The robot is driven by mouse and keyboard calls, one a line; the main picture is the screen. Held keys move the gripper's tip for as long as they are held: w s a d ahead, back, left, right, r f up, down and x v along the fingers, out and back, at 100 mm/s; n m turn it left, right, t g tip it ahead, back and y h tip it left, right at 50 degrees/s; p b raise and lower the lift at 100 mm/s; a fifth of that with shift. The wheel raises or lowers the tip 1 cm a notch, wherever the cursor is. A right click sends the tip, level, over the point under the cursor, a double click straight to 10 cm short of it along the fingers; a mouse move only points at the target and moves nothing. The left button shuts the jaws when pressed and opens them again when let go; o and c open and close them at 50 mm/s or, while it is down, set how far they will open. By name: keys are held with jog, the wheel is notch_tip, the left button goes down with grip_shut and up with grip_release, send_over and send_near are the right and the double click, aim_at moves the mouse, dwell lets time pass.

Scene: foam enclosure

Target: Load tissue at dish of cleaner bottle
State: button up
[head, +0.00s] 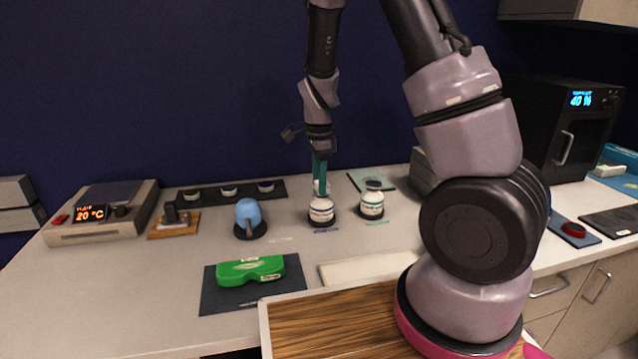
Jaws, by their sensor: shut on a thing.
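My gripper (320,187) points straight down with teal fingers. It is shut on a small pale thing (321,188) at the top of a white bottle with a dark band (321,213). I cannot tell whether the pale thing is tissue or part of the bottle's top; the fingers partly hide it. This bottle stands upright on a dark round base. Which one is the cleaner bottle cannot be read from the labels. No separate tissue is clearly visible.
A blue rounded object (248,213) stands left of the bottles. A green case (250,270) lies on a dark mat (212,298) in front. A hotplate (92,228) is far left, a dark strip with several small dishes (211,192) behind, a black oven (560,140) right.

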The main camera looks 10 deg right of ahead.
jog(key=shift+r, duration=3.2)
